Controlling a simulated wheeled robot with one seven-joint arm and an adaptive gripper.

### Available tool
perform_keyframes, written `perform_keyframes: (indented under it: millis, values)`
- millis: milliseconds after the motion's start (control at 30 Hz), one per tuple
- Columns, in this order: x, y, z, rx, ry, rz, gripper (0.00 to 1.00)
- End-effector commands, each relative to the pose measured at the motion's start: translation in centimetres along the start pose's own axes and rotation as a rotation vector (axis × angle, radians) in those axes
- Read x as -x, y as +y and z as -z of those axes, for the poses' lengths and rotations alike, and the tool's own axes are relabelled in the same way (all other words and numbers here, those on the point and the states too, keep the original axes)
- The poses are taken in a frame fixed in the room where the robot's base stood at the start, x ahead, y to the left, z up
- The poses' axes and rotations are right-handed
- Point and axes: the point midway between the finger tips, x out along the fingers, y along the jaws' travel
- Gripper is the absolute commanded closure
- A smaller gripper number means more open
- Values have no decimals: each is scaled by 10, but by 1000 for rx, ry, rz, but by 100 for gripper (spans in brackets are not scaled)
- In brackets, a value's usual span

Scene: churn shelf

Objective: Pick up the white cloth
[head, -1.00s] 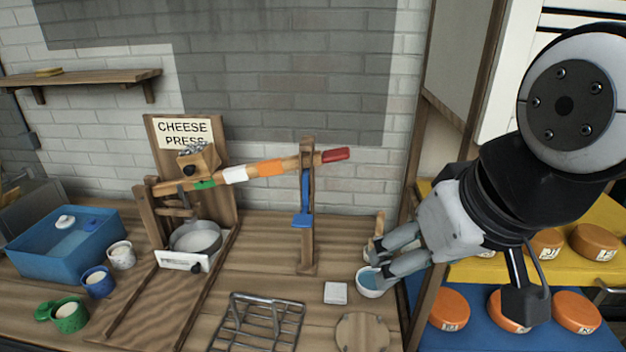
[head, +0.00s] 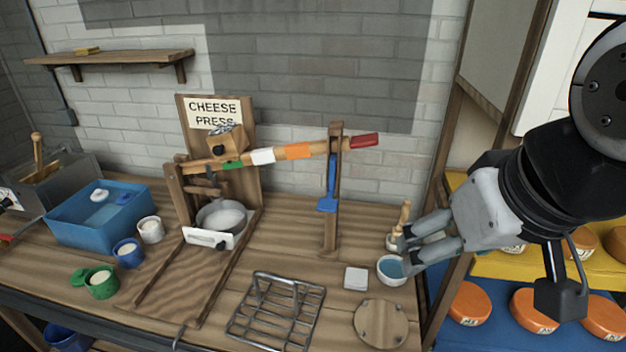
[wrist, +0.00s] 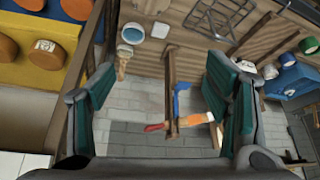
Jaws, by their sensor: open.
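The white cloth (head: 356,278) looks like a small folded square lying flat on the wooden bench. It lies just left of a white bowl of blue liquid (head: 391,270). In the wrist view the cloth (wrist: 160,30) is near the top, beside the bowl (wrist: 132,33). My gripper (head: 402,253) is above the bench at the right, over or near the bowl and to the right of the cloth. In the wrist view its two green-padded fingers stand wide apart with nothing between them. Nothing hides the cloth.
A wire rack (head: 275,312) and a round wooden board (head: 381,323) lie in front of the cloth. The press post (head: 333,195) with a blue clip stands behind it. A wooden-handled brush (head: 401,222) stands behind the bowl. A shelf post is close on the right.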

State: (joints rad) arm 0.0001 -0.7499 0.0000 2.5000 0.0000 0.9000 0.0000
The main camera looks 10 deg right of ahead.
Motion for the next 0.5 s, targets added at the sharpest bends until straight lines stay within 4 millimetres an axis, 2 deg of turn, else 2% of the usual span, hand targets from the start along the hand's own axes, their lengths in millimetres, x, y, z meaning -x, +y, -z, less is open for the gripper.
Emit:
perform_keyframes:
  millis: [167,200,300,367,500]
  values:
    - [0,0,0,0,0,0,29]
    - [0,0,0,0,0,0,25]
    - [-2,0,3,11,-5,-2,25]
    - [-5,0,8,31,-15,-5,25]
    - [-23,2,31,141,-61,-14,25]
